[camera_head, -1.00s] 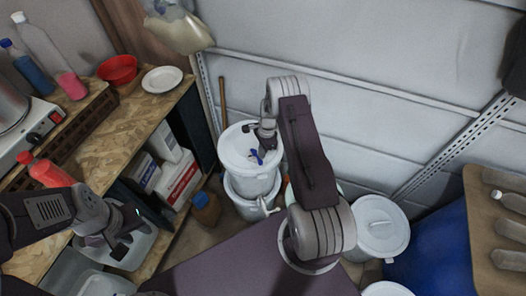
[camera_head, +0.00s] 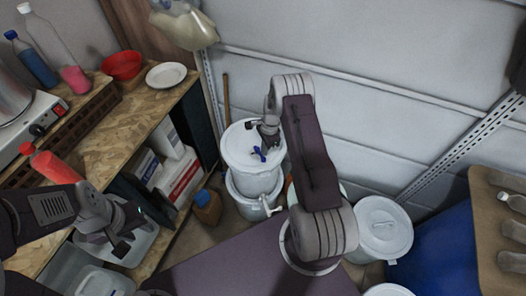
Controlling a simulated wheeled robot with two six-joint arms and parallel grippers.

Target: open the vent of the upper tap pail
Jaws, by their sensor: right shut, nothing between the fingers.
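The upper tap pail (camera_head: 243,158) is white with a white lid and stands stacked on a lower white pail (camera_head: 246,205). A small blue vent piece (camera_head: 261,154) shows on the lid of the upper pail, on its right part. My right gripper (camera_head: 257,150) is over the lid right at the blue piece, its fingers shut; I cannot tell whether they touch it. A white tap (camera_head: 270,207) sticks out low on the stack's right side. My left gripper (camera_head: 122,235) is at the lower left, away from the pails, over a light basin; its jaw opening is unclear.
A wooden shelf (camera_head: 135,104) on the left carries bottles, a red bowl (camera_head: 121,65) and a white plate (camera_head: 166,76). An orange-brown jug (camera_head: 207,206) stands left of the pails. Another lidded white pail (camera_head: 383,226) and a blue drum (camera_head: 437,247) are at the right.

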